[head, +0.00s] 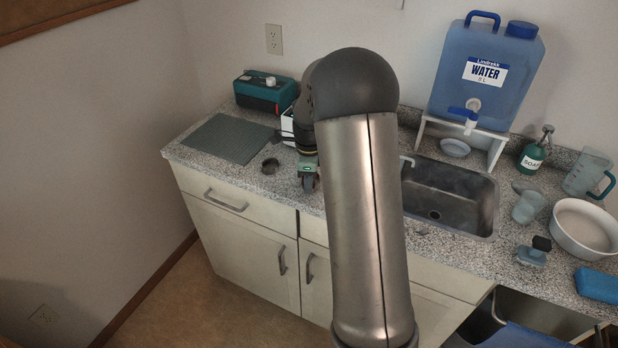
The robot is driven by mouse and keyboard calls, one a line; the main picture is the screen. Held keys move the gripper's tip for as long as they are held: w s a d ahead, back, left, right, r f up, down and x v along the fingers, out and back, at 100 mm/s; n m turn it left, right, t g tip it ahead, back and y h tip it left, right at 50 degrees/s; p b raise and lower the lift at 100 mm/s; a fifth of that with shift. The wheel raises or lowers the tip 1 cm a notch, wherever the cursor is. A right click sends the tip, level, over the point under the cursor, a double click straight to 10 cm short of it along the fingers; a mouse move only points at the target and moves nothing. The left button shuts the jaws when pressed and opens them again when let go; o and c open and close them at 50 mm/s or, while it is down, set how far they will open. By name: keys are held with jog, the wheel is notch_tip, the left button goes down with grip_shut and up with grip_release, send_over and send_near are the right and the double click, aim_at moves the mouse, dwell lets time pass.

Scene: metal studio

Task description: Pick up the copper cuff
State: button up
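A small dark, round, ring-like piece (270,166) lies on the granite counter (254,187), in front of the grey-green mat. It may be the copper cuff, but it is too small and dim to make out its colour surely. My gripper (310,183) is just right of it, pointing down over the counter near the front edge. The two are apart in the picture. The gripper is seen small and partly behind my arm, so whether its fingers are open or shut does not show. Nothing is clearly seen held in it.
A grey-green mat (228,138) and a teal and black box (264,91) are at the back left. A white object (287,124) is partly hidden behind my arm. Right are a sink (450,192), water tank (487,75), soap bottle (533,155), pitcher (588,173) and white bowl (583,231).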

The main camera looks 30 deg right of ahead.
grip_shut()
